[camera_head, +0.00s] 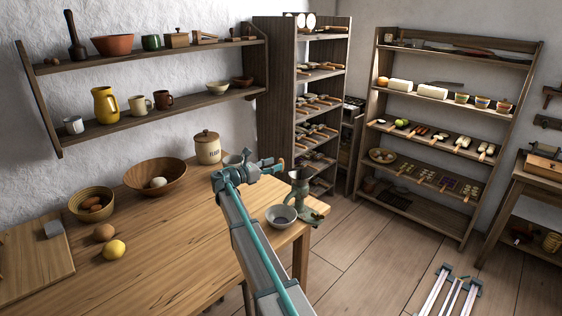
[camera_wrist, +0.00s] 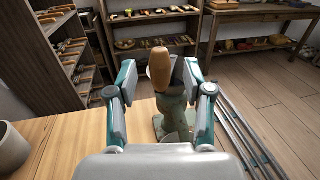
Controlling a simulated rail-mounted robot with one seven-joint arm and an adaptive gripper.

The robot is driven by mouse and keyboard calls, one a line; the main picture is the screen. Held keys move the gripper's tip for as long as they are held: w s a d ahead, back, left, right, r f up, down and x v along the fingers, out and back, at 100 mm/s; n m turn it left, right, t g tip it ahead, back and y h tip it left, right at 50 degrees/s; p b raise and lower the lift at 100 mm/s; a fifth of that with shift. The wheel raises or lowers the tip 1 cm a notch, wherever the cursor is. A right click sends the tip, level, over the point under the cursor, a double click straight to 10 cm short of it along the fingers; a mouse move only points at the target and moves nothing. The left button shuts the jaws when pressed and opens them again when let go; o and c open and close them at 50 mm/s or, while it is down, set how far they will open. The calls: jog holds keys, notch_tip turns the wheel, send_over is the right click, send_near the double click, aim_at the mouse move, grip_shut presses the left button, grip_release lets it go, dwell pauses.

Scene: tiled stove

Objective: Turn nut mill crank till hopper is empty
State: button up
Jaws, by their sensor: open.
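The green nut mill (camera_head: 300,186) stands at the far right corner of the wooden table (camera_head: 175,255). In the wrist view its green body (camera_wrist: 176,118) rises beyond my palm. The crank's wooden handle (camera_wrist: 159,68) stands upright between my fingers, with visible gaps on both sides. My gripper (camera_wrist: 160,82) is open around the handle and not closed on it. In the head view my gripper (camera_head: 276,166) is just left of the mill's top. A pale bowl (camera_head: 281,217) sits at the mill's foot. The hopper's contents cannot be seen.
A flour jar (camera_head: 207,149) and a grey cup (camera_wrist: 12,146) stand left of my gripper. A loaded shelf rack (camera_head: 300,100) stands behind the mill.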

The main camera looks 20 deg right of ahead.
aim_at(281, 162)
jog(key=shift+w+d+p, duration=0.2)
jog(key=shift+d, duration=0.85)
jog(key=shift+w+d+p, duration=0.15)
jog(key=shift+d+p, duration=0.05)
jog(key=shift+d, duration=0.8)
grip_shut()
